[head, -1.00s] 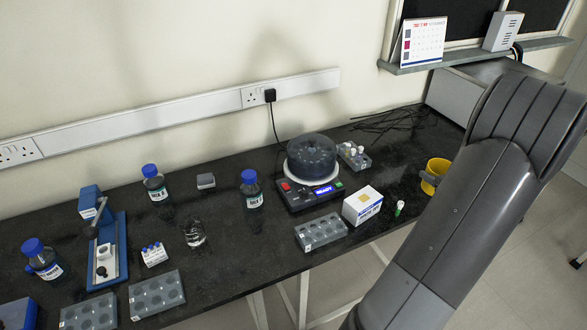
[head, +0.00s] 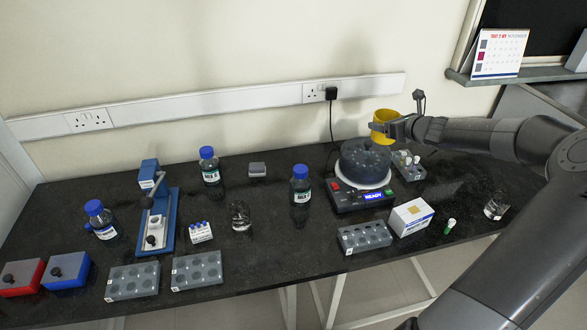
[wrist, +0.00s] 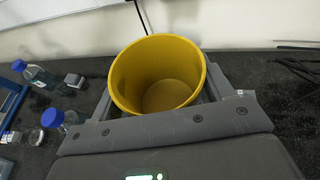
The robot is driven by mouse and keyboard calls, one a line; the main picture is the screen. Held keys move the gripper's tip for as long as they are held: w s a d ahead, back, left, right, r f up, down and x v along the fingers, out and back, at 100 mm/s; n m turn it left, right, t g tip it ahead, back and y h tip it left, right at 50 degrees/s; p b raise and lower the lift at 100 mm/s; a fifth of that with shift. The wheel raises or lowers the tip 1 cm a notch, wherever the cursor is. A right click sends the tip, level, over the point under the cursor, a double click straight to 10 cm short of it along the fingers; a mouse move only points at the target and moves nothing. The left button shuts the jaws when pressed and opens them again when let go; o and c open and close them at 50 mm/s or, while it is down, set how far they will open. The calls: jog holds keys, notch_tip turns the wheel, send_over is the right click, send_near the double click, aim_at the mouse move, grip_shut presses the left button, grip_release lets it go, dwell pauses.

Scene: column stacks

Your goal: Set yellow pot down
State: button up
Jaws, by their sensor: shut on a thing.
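The yellow pot (head: 384,124) is upright and empty inside. My gripper (head: 393,126) is shut on it and holds it up, at or above the height of the dark round top of the centrifuge-like device (head: 365,162). In the head view the pot overlaps the top right of that device; I cannot tell whether it is directly over it. In the wrist view the pot (wrist: 158,75) sits between the two grey fingers, its open mouth facing the camera. The pot hides most of the device from the wrist view.
Blue-capped bottles (head: 300,186), a white box (head: 410,217), a grey tube rack (head: 365,238) and a small vial rack (head: 408,165) stand around the device. A glass beaker (head: 495,206) is at the right. Black bench (head: 270,255) is bare along parts of the front.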

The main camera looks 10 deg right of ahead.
jog(key=w+a, duration=0.1)
jog(key=a, duration=0.2)
jog(key=w+a+f, duration=0.1)
jog(key=w+a, duration=0.1)
jog(key=a, duration=0.2)
jog(key=w+a+f, duration=0.1)
jog(key=a, duration=0.3)
jog(key=shift+w+a+f, duration=0.1)
jog(key=shift+w+a, duration=0.15)
jog(key=w+a+r+n+y, duration=0.1)
jog(key=a+y, duration=0.1)
jog(key=a, duration=3)
jog(key=d+f+m+h, duration=0.4)
jog(key=d+f+h, duration=0.1)
jog(key=d, duration=0.8)
jog(key=w+d+f+m+g+h, duration=0.2)
jog(key=w+d+f+m+h, duration=0.35)
jog(key=d+m+h, duration=0.2)
jog(key=shift+w+a+r+m+g+h, duration=0.8)
jog(key=shift+a+r+m+g+h, duration=1)
jog(key=shift+m+g+h, duration=0.65)
notch_tip(320, 180, down, 10)
jog(key=shift+r, duration=0.2)
